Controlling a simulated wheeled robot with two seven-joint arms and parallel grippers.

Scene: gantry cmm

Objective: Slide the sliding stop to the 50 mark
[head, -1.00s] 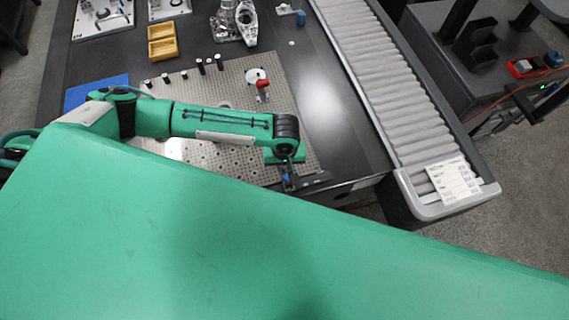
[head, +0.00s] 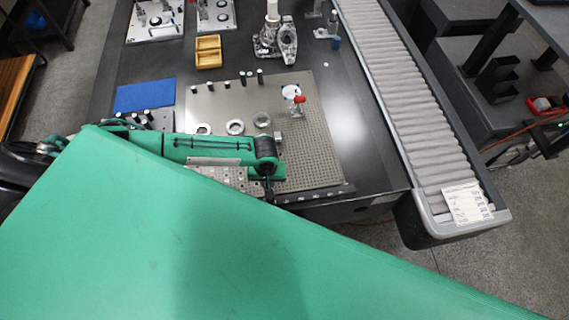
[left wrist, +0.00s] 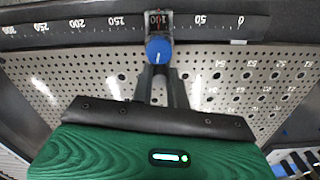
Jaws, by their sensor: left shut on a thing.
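The sliding stop (left wrist: 158,20) sits on a dark rail with a white scale (left wrist: 60,30) in the left wrist view. A red-marked 100 shows at the stop, between the 50 and 150 labels; the 50 is to its right and the 0 farther right. The stop has a round blue knob (left wrist: 158,50). My left gripper (left wrist: 159,72) is shut on the knob. In the head view my left gripper (head: 268,192) is at the table's front edge by the rail (head: 318,194); the stop is hidden there. My right gripper is not in view.
A perforated metal plate (head: 318,155) lies behind the rail with several small parts and a red-topped fixture (head: 298,104). A blue mat (head: 145,96) and yellow tray (head: 208,52) are farther back.

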